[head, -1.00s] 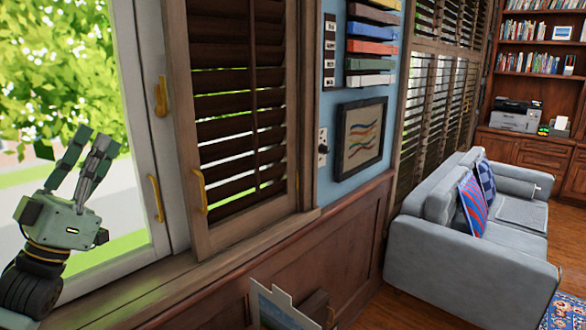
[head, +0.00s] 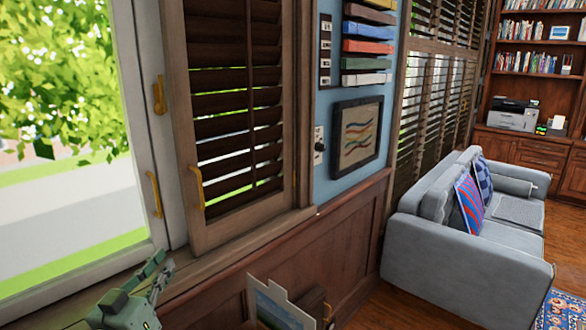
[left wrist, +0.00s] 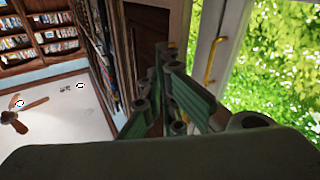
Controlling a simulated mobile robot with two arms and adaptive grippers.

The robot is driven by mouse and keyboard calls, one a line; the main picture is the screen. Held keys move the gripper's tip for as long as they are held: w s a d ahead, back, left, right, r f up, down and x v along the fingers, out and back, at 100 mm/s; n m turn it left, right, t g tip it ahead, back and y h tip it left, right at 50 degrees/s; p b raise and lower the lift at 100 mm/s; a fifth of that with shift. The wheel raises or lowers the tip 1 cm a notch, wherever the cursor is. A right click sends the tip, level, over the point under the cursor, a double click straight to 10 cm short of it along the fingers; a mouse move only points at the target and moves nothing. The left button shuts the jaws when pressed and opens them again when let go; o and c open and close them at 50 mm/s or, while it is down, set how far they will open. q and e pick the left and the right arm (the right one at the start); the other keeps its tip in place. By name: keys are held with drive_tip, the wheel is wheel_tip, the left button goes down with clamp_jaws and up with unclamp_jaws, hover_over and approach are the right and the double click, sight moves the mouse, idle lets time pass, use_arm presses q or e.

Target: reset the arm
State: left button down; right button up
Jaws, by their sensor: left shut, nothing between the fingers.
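My left gripper (head: 155,275) is at the bottom left of the head view, low in front of the window sill. Its green fingers point up and to the right, and they are shut with nothing between them. In the left wrist view the fingers (left wrist: 172,95) show from close up, in front of the window frame and its yellow handle. The lower part of the arm is cut off by the edge of the head view. My right gripper is in neither view.
A window with a brass handle (head: 155,195) and a wooden shutter (head: 235,110) stand close by on the left. A grey sofa (head: 440,255) is at the right, with bookshelves (head: 535,60) and a printer (head: 513,115) behind. Wooden floor (head: 400,310) shows in front of the sofa.

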use_arm(q)
drive_tip(key=s+d+f+g+y, duration=0.2)
drive_tip(key=s+f+g, duration=0.35)
drive_tip(key=f, duration=0.75)
drive_tip(key=s+d+f+m+g, duration=0.1)
drive_tip(key=s+f+g, duration=0.3)
drive_tip(key=s, duration=0.5)
drive_tip(key=s+d+f+g+y, duration=0.1)
drive_tip(key=s+d+f+g, duration=0.15)
drive_tip(key=s+f, duration=0.55)
drive_tip(key=s+d+f+m+g, duration=0.1)
drive_tip(key=s+f+g, duration=0.3)
drive_tip(key=s, duration=0.7)
wheel_tip(320, 180, down, 28)
drive_tip(key=s+r, duration=0.1)
drive_tip(key=s, duration=0.1)
drive_tip(key=s+a+f+g, duration=0.1)
drive_tip(key=s+f, duration=0.6)
drive_tip(key=s, duration=0.1)
drive_tip(key=s+a+f+g, duration=0.1)
drive_tip(key=s+a+f, duration=0.1)
drive_tip(key=s+f, duration=0.6)
drive_tip(key=shift+a+f, duration=0.2)
drive_tip(key=shift+a, duration=0.05)
drive_tip(key=shift+s, duration=0.1)
